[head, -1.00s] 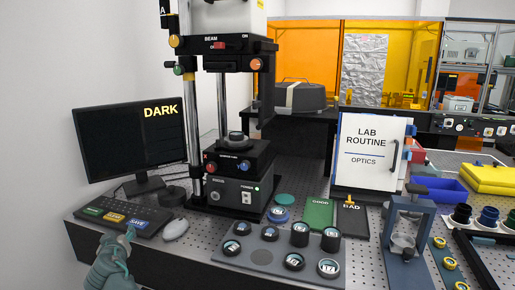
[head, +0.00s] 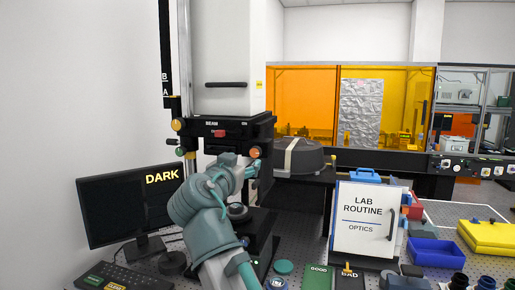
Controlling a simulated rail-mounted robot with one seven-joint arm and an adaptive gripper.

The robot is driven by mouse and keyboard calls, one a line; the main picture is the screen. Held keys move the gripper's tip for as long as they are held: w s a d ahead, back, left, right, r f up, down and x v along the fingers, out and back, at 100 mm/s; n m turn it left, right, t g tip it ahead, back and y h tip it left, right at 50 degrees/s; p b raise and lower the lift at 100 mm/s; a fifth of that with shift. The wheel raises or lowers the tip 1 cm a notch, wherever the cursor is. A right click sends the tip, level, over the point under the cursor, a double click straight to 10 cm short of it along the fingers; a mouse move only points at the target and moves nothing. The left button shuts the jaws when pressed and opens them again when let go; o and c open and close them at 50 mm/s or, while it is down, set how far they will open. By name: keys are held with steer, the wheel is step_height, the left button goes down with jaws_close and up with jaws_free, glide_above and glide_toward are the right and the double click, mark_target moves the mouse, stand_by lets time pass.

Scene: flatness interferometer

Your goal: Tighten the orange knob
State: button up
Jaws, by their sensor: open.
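An orange knob (head: 254,152) sits on the right side of the black interferometer head, below the BEAM switch. A yellow-orange knob (head: 176,125) sits on the head's left side by the column. My gripper (head: 250,167) is raised in front of the head, its tip just below and beside the right-hand orange knob. It is open; its fingers are small in view, and I cannot tell whether they touch the knob. My arm hides much of the lower instrument, including most of the stage.
The monitor (head: 130,207) reading DARK stands at left, with the keyboard (head: 110,279) in front. A red BEAM switch (head: 219,133) is above my gripper. The LAB ROUTINE board (head: 366,221) and blue bin (head: 436,252) stand to the right.

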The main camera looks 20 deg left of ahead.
mark_target(255, 153)
steer(key=w+p, duration=0.2)
steer(key=w, duration=0.6)
steer(key=shift+w+a+p, duration=0.15)
steer(key=shift+p, duration=0.2)
steer(key=shift+w+f, duration=0.1)
steer(key=shift+w, duration=0.75)
jaws_close()
